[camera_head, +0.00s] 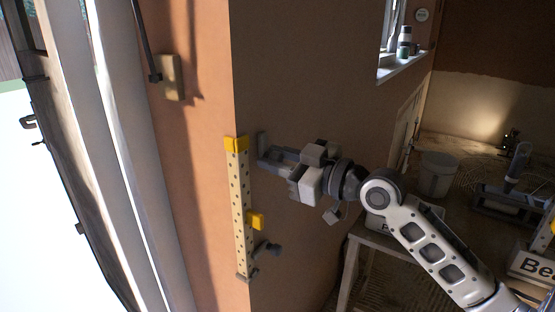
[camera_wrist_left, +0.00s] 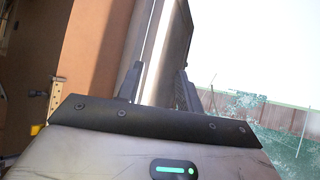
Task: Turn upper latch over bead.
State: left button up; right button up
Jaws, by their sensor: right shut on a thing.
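A pale perforated bead (camera_head: 241,205) stands upright along the plaster wall's corner in the head view. A yellow piece (camera_head: 237,144) caps its top, and a yellow block (camera_head: 256,221) sits on its lower right side above a dark knob-like part (camera_head: 268,249). My right gripper (camera_head: 267,152) is at the upper end, just right of the bead, shut on what appears to be the upper latch; the jaws hide most of it. My left gripper (camera_wrist_left: 157,88) shows in the left wrist view with fingers apart and nothing seen between them.
A tan box (camera_head: 172,78) with a dark pipe is on the wall at upper left. White frame posts (camera_head: 120,130) stand at left. A trestle table (camera_head: 365,240), a bucket (camera_head: 438,174) and a window ledge (camera_head: 405,66) lie at right.

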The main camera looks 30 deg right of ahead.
jog(key=n+b, duration=0.2)
jog(key=shift+f+n, duration=0.15)
jog(key=shift+n, duration=0.15)
jog(key=n+b, duration=0.1)
jog(key=n, duration=0.3)
jog(key=shift+b, duration=0.3)
jog(key=n, duration=0.5)
jog(key=shift+n+p, duration=0.35)
jog(key=shift+n, duration=0.05)
jog(key=n, duration=0.2)
jog(key=shift+n+p, duration=0.3)
jog(key=shift+n, duration=0.6)
pick_arm(q)
jog(key=shift+w+d+f, duration=0.1)
jog(key=shift+d+f, duration=0.1)
jog(key=shift+f, duration=0.1)
pick_arm(e)
jog(key=shift+n, duration=0.6)
jog(key=shift+a+n, duration=0.1)
jog(key=shift+n, duration=0.2)
jog(key=o, duration=1)
